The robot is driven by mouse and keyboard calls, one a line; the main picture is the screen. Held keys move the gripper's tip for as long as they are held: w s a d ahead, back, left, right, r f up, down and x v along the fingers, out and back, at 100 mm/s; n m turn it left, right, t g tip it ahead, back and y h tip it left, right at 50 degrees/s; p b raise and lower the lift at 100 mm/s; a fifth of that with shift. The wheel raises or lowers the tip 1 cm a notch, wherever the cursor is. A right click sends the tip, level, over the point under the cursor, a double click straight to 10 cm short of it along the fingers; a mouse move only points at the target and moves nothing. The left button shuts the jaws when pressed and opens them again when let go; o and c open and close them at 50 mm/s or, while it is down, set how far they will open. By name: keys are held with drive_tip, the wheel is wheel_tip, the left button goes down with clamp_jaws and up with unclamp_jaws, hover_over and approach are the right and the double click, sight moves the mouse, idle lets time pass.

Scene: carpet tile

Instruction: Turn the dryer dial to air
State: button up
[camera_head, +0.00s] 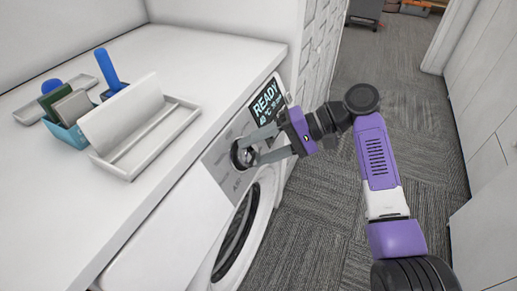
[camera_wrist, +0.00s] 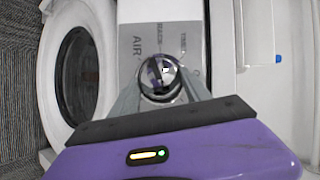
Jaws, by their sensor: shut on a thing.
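The dryer dial (camera_head: 243,153) is a dark round knob with a shiny rim on the grey control panel of the dryer's front. It also shows in the wrist view (camera_wrist: 161,76), with the label "AIR" printed on the panel (camera_wrist: 139,44) near it. My gripper (camera_head: 250,150) reaches in from the right, with one finger on each side of the dial, shut on it. In the wrist view the fingers flank the dial too. Which mark the dial points to cannot be told. The dryer's display (camera_head: 267,104) reads "READY" and smaller text.
The round dryer door (camera_head: 264,212) is below the panel. A white counter (camera_head: 215,35) lies above it, with a white tray (camera_head: 183,118), a teal box of sponges (camera_head: 67,133) and a blue-handled brush (camera_head: 108,68). Carpeted floor (camera_head: 318,225) is free to the right.

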drive_tip(key=n+h+p, duration=0.1)
drive_tip(key=n+h, duration=0.1)
drive_tip(key=n, duration=0.2)
drive_tip(key=shift+s+a+r, duration=0.1)
idle(0.5)
drive_tip(key=o, duration=1.4)
drive_tip(key=shift+r, duration=0.1)
drive_tip(key=shift+v, duration=3.85)
drive_tip(key=shift+a+r+t, duration=0.1)
drive_tip(key=shift+t, duration=0.2)
